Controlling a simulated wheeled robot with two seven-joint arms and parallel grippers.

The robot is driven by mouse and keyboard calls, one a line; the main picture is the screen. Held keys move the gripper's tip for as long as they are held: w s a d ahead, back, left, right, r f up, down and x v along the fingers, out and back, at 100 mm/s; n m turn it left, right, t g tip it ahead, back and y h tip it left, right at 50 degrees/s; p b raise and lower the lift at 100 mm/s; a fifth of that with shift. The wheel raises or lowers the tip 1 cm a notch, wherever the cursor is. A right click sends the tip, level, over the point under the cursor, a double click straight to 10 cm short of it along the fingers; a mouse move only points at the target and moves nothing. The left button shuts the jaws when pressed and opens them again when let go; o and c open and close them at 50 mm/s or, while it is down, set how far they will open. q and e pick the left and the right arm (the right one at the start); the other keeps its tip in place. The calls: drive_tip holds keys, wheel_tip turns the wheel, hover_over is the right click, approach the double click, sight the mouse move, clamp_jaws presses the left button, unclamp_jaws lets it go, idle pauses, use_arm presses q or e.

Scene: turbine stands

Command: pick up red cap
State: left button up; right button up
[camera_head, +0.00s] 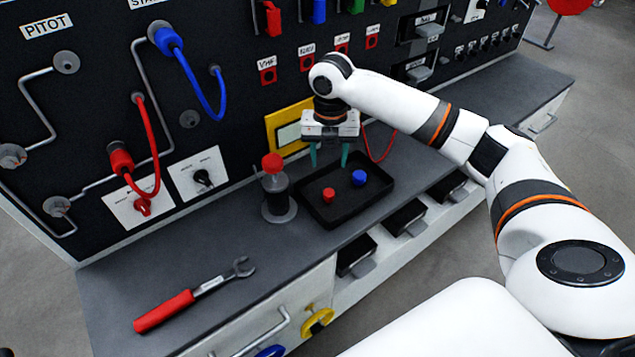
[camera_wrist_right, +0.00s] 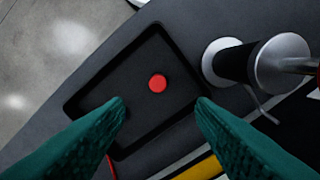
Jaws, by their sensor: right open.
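A small round red cap (camera_head: 328,194) sits in the black tray (camera_head: 335,222) on the bench. In the right wrist view the red cap (camera_wrist_right: 157,83) lies in the tray (camera_wrist_right: 84,101), slightly beyond the gap between my fingertips. A blue cap (camera_head: 359,178) sits in the same tray in the head view; I do not see it in the wrist view. My right gripper (camera_head: 329,157) has teal fingers spread apart and empty above the tray's back part; its fingers also show in the wrist view (camera_wrist_right: 162,104). My left gripper is not in view.
A dark bottle with a red top (camera_head: 274,188) stands just left of the tray. A red-handled wrench (camera_head: 180,303) lies on the front left bench. The panel with cables and a yellow-framed plate (camera_head: 285,132) rises close behind.

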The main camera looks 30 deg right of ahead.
sight(329, 192)
drive_tip(key=f, duration=0.2)
drive_tip(key=s+f, duration=0.1)
drive_tip(key=shift+s+f, duration=0.2)
drive_tip(key=shift+f, duration=0.2)
drive_tip(key=shift+w+f, duration=0.2)
drive_tip(key=shift+f, duration=0.75)
drive_tip(key=shift+w+f, duration=0.1)
drive_tip(key=shift+f, duration=0.2)
drive_tip(key=f, duration=0.4)
drive_tip(key=shift+w+d+f+p, duration=0.15)
drive_tip(key=shift+w+p, duration=0.05)
drive_tip(key=shift+p, duration=0.1)
drive_tip(key=shift+f, duration=0.3)
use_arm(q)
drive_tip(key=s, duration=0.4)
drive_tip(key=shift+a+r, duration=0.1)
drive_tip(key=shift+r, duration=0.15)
use_arm(e)
clamp_jaws()
